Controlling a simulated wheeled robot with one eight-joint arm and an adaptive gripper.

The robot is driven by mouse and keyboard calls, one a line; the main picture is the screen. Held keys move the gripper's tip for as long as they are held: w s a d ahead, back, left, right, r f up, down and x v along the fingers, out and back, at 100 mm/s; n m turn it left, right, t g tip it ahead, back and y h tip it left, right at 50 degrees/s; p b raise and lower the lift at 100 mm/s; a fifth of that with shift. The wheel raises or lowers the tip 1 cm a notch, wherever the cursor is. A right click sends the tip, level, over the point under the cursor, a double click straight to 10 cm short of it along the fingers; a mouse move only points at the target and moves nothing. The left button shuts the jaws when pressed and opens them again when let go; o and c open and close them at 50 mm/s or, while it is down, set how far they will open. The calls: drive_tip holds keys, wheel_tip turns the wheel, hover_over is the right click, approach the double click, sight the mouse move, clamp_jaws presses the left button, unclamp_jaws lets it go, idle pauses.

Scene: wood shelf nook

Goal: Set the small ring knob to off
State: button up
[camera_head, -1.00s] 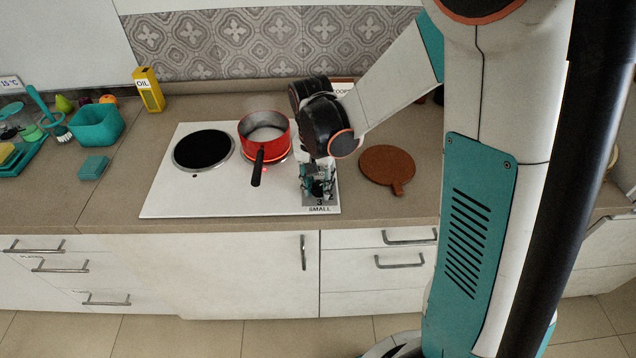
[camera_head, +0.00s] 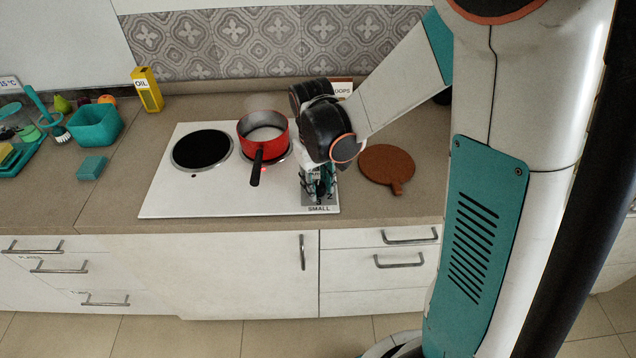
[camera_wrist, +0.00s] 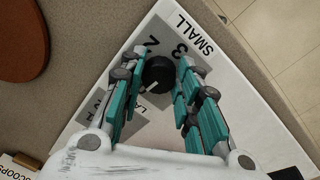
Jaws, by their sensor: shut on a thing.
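The small ring knob (camera_wrist: 158,75) is a round black dial on a grey panel (camera_wrist: 165,22) marked SMALL, with 2 and 3 beside it. In the wrist view its white mark points to the lower left; the label it points at is not clear. My gripper (camera_wrist: 158,68) is shut on the knob, one teal finger on each side. In the head view my gripper (camera_head: 318,188) is over the front right corner of the white hob (camera_head: 215,205) and hides the knob. A red pot (camera_head: 264,127) with pale contents stands on the right-hand ring.
A black ring (camera_head: 202,149) on the left of the hob is bare. A round brown board (camera_head: 387,165) lies right of the hob. A yellow oil box (camera_head: 148,90), teal bin (camera_head: 95,125) and teal sponge (camera_head: 91,167) are to the left.

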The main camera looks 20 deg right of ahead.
drive_tip(key=shift+n, duration=0.7)
drive_tip(key=o, duration=1.1)
drive_tip(key=r, duration=1.2)
drive_tip(key=shift+s+a, duration=0.15)
drive_tip(key=shift+a, duration=0.2)
